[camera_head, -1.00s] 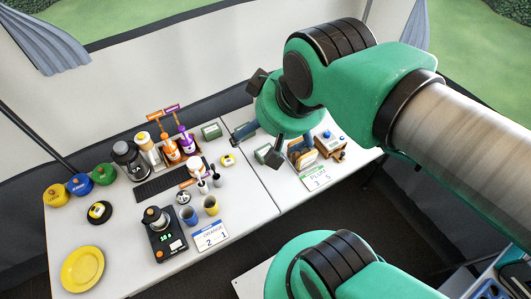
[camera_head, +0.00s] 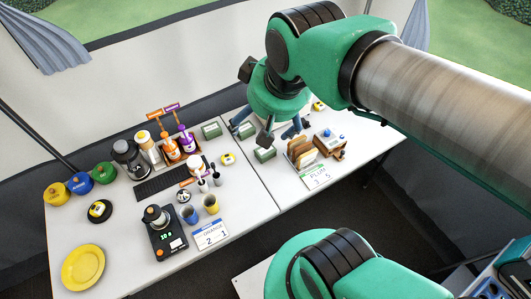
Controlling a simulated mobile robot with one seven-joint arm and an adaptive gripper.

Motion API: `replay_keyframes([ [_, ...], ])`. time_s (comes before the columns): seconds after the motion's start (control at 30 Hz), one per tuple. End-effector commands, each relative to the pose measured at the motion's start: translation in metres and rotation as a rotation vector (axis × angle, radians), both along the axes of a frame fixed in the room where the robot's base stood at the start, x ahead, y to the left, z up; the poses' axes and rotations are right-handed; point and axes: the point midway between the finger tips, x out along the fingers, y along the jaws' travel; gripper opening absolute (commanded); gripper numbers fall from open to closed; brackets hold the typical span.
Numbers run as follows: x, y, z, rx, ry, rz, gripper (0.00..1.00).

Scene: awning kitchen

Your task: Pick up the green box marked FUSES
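Several small green boxes stand on the table in the head view. One green box (camera_head: 212,130) is at the back, left of my gripper. Another green box (camera_head: 246,130) is partly hidden just below the left finger. A third green box (camera_head: 265,154) is in front of the gripper. Their labels are too small to read, so I cannot tell which is marked FUSES. My gripper (camera_head: 264,128) points down over the back of the right table, its fingers spread and nothing visibly held. Its height above the boxes is hard to judge.
Right of the boxes are a rack of brown slabs (camera_head: 301,151), a wooden box with a blue knob (camera_head: 329,142) and a PLUTO card (camera_head: 313,174). A yellow tape measure (camera_head: 319,105) is behind. The left table holds bottles, cups, a scale (camera_head: 166,238) and a yellow plate (camera_head: 83,268).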

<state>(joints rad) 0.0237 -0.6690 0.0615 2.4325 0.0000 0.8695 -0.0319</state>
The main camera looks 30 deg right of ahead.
Motion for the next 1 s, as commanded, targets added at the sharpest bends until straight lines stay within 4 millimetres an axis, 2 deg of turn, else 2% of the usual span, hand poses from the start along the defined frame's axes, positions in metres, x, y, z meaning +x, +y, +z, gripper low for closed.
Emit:
replay_keyframes([
  [0.27, 0.066, -0.020, -0.033, -0.019, 0.092, 0.007, 0.91],
  [0.57, 0.133, -0.048, -0.091, -0.030, 0.187, 0.021, 0.91],
  [0.77, 0.170, -0.070, -0.143, -0.032, 0.251, 0.033, 0.91],
  [1.0, 0.203, -0.098, -0.218, -0.028, 0.327, 0.046, 0.91],
])
